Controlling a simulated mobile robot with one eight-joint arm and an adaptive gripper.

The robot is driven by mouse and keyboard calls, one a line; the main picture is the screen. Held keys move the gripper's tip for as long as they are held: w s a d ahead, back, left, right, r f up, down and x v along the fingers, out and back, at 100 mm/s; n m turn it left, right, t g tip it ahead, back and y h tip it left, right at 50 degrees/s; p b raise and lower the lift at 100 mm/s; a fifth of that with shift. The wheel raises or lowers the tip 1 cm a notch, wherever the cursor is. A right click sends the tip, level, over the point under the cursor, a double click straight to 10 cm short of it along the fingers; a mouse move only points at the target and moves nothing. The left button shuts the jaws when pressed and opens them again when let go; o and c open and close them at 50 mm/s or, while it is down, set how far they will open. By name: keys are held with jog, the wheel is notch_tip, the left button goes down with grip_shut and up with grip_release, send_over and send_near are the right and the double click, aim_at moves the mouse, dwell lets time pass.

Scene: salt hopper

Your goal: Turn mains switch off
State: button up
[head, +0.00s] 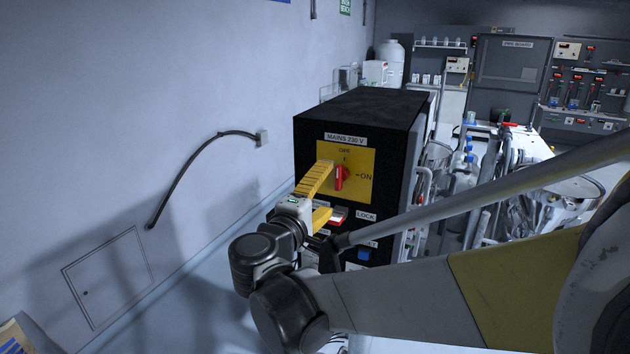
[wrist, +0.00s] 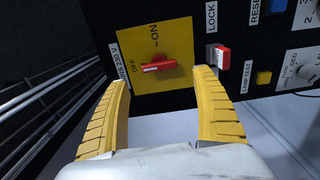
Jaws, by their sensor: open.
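The mains switch is a red knob (head: 339,178) on a yellow plate (head: 362,158) on the front of a black cabinet labelled MAINS 230 V. OFF is at the plate's top and ON at its right. In the wrist view the plate is turned, and the red knob (wrist: 158,66) lies lengthwise towards the OFF mark, its white line at that end. My gripper (head: 331,188) is open in front of the panel. In the wrist view its yellow fingers (wrist: 163,80) stand wide on either side, with the knob just beyond the tips and a gap to each.
A red-and-white LOCK switch (wrist: 222,57) sits beside the plate, near one fingertip. A blue button (wrist: 279,5), a yellow lamp-test button (wrist: 264,78) and a grey dial (wrist: 306,71) are further along. Cluttered lab equipment (head: 490,160) stands right of the black cabinet (head: 372,103).

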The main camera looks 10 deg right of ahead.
jog(key=v, duration=0.5)
jog(key=shift+s+a, duration=0.15)
